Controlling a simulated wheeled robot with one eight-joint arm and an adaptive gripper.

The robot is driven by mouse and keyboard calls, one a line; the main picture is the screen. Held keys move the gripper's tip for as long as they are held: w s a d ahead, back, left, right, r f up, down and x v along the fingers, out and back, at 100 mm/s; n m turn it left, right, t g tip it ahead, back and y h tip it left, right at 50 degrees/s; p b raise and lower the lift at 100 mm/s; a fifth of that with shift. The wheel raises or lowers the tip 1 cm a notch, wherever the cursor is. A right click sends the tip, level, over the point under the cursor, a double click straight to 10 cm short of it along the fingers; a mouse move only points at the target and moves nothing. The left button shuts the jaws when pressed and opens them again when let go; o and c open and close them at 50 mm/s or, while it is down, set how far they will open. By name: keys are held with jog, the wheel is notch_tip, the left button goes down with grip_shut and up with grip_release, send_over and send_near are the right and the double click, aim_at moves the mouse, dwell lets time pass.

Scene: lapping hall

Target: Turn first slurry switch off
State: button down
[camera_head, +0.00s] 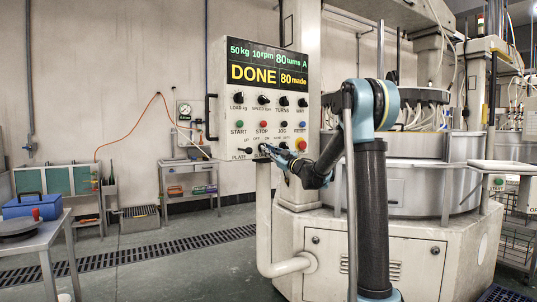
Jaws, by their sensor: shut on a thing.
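The control panel (222,135) of the lapping machine faces me, with a lit display reading DONE. Its bottom row has small toggle switches, with PLATE (245,149) at the left. The slurry switch sits just right of it, under OFF and ON marks, and is mostly hidden behind my gripper, as is most of its label. My gripper (268,150) reaches in from the right, touches the lower panel there and is shut on the slurry switch. The lever's exact position is too small to tell.
A red emergency button (302,145) is close to the right of my gripper, with START (238,125), STOP (263,124) and RESET (302,125) buttons above. A white pipe (263,220) runs below the panel. A side table (40,238) stands at left; the floor between is clear.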

jog(key=shift+w+r, duration=0.15)
jog(key=shift+w, duration=0.1)
jog(key=c, duration=1.6)
grip_release()
jog(key=shift+s, duration=0.15)
jog(key=v, duration=1.2)
